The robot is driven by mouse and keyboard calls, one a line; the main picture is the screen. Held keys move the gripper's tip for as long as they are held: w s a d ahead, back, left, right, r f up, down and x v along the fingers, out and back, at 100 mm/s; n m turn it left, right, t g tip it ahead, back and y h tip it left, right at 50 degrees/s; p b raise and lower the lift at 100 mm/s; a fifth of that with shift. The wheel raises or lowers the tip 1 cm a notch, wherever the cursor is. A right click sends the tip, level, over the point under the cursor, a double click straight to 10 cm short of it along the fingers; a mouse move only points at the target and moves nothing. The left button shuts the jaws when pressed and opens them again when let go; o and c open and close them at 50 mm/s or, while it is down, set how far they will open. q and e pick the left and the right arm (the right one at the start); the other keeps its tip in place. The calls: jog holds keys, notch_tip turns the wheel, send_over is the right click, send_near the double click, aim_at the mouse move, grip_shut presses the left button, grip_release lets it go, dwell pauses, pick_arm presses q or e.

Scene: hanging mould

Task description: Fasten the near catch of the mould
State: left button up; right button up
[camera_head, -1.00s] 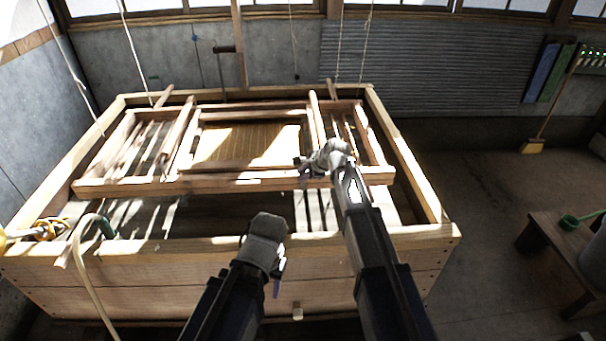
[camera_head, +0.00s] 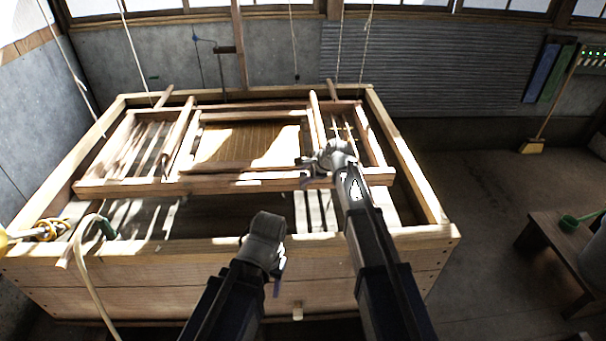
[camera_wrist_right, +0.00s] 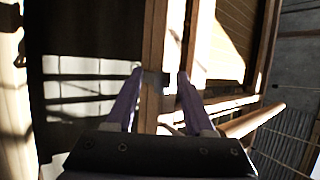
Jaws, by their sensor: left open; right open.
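The mould (camera_head: 240,183) is a wooden frame with a tan screen (camera_head: 245,142), lying across the big wooden vat. In the right wrist view its rails (camera_wrist_right: 156,45) run up the picture. My right gripper (camera_head: 308,168) is over the mould's near rail, right of its middle. In the right wrist view this gripper (camera_wrist_right: 160,73) is open, its fingertips at either side of the rail. A small dark part shows between the tips; I cannot tell whether it is the near catch. My left gripper (camera_head: 270,265) is open over the vat's near wall, apart from the mould.
The vat (camera_head: 130,263) has thick wooden walls and dark water inside. Cords (camera_head: 133,50) hang around it. A pale hose (camera_head: 82,265) curves over its near left corner. A low wooden table (camera_head: 550,240) with a green ladle stands at the right, beyond open floor.

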pick_arm(q)
notch_tip(320, 180, up, 5)
jog(key=p, duration=0.4)
jog(key=shift+r+p, duration=0.15)
jog(key=shift+p, duration=0.15)
pick_arm(e)
jog(key=v, duration=0.7)
jog(key=shift+f, duration=0.1)
jog(key=s+a+f+n+g+h, duration=0.1)
jog(key=s+f+n+g+h, duration=0.1)
jog(key=s+n, duration=0.8)
jog(key=s+a+f+n+g+h, duration=0.1)
jog(key=s+f+n+g+h, duration=0.2)
jog(key=s+n, duration=0.7)
jog(key=s+g+h, duration=0.1)
jog(key=s, duration=1.2)
jog(key=shift+s+a+g, duration=0.2)
jog(key=shift+a+g, duration=0.2)
pick_arm(q)
jog(key=shift+o, duration=0.2)
